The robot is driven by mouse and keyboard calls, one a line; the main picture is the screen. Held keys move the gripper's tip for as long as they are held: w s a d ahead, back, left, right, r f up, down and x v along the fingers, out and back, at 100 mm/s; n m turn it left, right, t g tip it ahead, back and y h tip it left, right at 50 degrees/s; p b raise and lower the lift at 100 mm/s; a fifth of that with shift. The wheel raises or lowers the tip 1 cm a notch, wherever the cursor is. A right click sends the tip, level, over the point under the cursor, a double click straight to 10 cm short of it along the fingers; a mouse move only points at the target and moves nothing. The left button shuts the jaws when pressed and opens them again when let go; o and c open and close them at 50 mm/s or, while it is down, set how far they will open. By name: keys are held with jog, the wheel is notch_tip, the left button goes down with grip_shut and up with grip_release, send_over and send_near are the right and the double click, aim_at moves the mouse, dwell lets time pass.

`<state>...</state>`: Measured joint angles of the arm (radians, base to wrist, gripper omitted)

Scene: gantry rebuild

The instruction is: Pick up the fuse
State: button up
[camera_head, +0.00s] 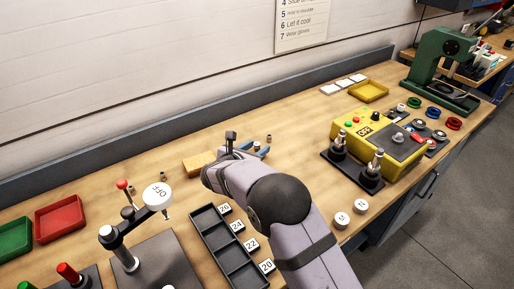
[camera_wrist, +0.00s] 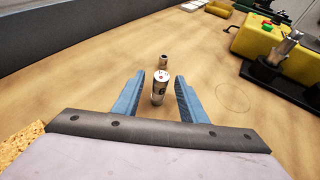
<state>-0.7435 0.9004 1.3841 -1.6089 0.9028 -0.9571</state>
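A small silvery cylinder with a white top, likely the fuse (camera_wrist: 159,86), stands upright on the wooden bench in the wrist view. It is between the two blue fingers of my gripper (camera_wrist: 158,94), with a gap on each side. My gripper is open. In the head view the cylinder (camera_head: 257,146) shows beside the blue fingers of my gripper (camera_head: 252,149), which point to the back right. A second, smaller metal cylinder (camera_wrist: 163,61) stands just beyond the first in the wrist view. It also shows in the head view (camera_head: 269,138).
A tan block (camera_head: 198,163) lies left of my gripper. The yellow control box (camera_head: 385,137) and black-based clamps (camera_head: 352,171) stand to the right. A compartment tray (camera_head: 222,246) lies in front. The bench behind the cylinders is clear up to the grey ledge.

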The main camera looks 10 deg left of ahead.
jog(key=shift+w+d+f, duration=0.1)
jog(key=shift+w+f, duration=0.05)
jog(key=shift+w, duration=0.2)
grip_shut()
